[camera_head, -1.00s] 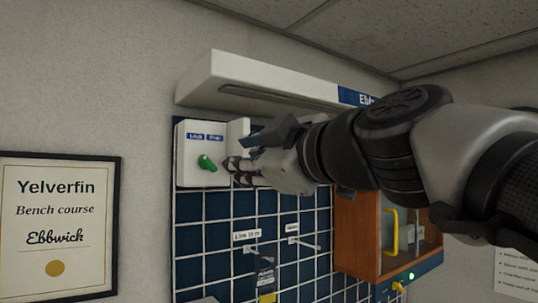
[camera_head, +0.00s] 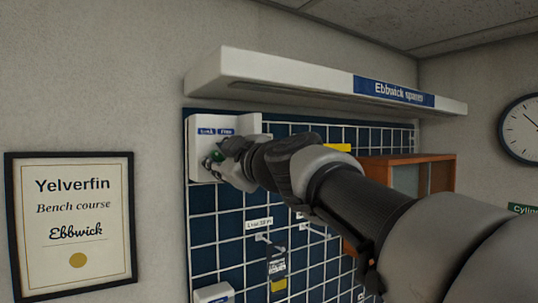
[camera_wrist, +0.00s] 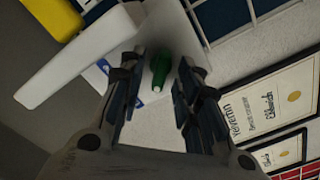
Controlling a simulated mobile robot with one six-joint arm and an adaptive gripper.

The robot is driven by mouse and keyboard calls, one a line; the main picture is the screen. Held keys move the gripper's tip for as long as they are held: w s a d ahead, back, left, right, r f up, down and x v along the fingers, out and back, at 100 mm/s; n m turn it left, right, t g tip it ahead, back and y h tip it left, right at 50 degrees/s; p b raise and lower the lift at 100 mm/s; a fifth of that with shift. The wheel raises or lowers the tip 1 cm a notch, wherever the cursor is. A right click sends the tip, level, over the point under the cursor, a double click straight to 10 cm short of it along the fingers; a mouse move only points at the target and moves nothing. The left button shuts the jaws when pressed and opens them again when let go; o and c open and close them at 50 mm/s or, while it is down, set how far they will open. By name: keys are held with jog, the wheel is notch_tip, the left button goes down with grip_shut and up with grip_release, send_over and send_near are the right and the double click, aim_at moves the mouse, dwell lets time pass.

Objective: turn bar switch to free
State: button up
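The green bar switch (camera_head: 217,156) sits on the front of a white box (camera_head: 197,165) at the upper left of the blue grid panel. Labels "Lock" and "Free" (camera_head: 216,131) are above it. My gripper (camera_head: 222,163) is at the box front and hides part of the switch. In the wrist view the green bar (camera_wrist: 160,68), with a white end, lies between the two dark fingers of my gripper (camera_wrist: 161,78). Gaps show on both sides, so the fingers are open around it. Which label the bar points to is unclear.
A white shelf (camera_head: 270,72) marked "Ebbwick spares" juts out just above the box. A framed certificate (camera_head: 75,225) hangs at left. Labelled hooks and a hanging item (camera_head: 277,268) are below my arm. A wooden cabinet (camera_head: 437,170) is at right.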

jog(key=shift+c, duration=0.2)
grip_shut()
jog(key=shift+m, duration=0.4)
jog(key=shift+m+b, duration=0.75)
jog(key=shift+m, duration=0.15)
jog(key=m+b, duration=0.1)
jog(key=m, duration=0.3)
jog(key=shift+w+d+m, duration=0.1)
jog(key=shift+m, duration=0.2)
jog(key=m+b, duration=0.1)
jog(key=m, duration=0.4)
jog(key=shift+w+d, duration=0.1)
jog(key=m, duration=0.5)
jog(key=shift+m, duration=0.5)
